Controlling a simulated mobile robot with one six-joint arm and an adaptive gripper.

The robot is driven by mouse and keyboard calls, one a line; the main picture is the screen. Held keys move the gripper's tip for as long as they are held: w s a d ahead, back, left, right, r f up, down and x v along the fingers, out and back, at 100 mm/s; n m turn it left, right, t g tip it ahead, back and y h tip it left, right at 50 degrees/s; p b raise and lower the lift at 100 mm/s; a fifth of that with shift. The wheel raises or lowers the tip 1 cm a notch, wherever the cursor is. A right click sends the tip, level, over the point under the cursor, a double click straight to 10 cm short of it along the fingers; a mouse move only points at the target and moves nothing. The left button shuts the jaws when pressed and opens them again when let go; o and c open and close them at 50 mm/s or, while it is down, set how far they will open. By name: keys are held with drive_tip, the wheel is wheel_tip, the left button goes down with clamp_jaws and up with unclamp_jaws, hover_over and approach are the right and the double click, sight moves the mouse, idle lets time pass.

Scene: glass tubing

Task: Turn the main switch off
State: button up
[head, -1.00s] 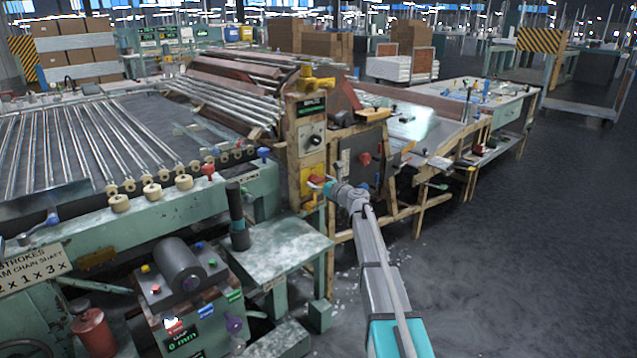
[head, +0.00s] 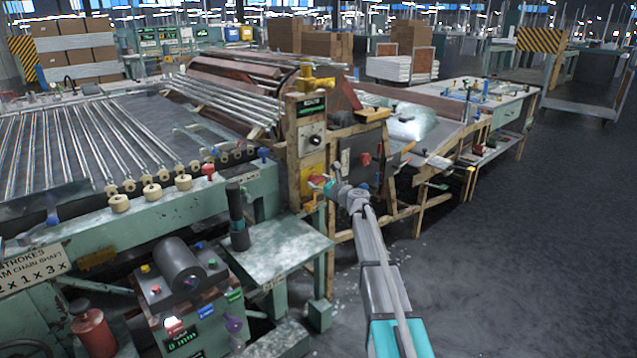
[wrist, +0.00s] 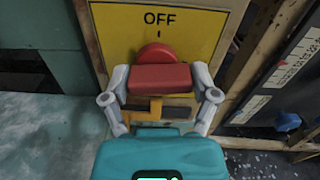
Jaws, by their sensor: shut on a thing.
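The main switch is a red handle (wrist: 158,77) on a yellow plate (wrist: 112,36) marked OFF at the top. In the wrist view the handle lies level across the plate, with its round red hub just above it under the OFF mark. My gripper (wrist: 162,85) has one finger at each end of the handle and is shut on it. In the head view my gripper (head: 328,185) reaches the lower yellow plate on the wooden-framed panel, and a bit of the red handle (head: 316,180) shows beside it.
A black rotary knob (head: 315,140) sits on the panel above. A dark box with a red knob (head: 365,159) stands just right of my gripper. A green table (head: 275,245) is at the lower left. The floor to the right is clear.

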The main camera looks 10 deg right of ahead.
drive_tip(key=n, duration=0.4)
drive_tip(key=shift+a, duration=0.1)
drive_tip(key=n, duration=0.4)
drive_tip(key=shift+n, duration=0.3)
drive_tip(key=n, duration=0.4)
drive_tip(key=shift+a, duration=0.1)
drive_tip(key=shift+s+n, duration=0.1)
drive_tip(key=shift+n, duration=1.8)
drive_tip(key=o, duration=1)
drive_tip(key=shift+s, duration=0.1)
drive_tip(key=v, duration=1.2)
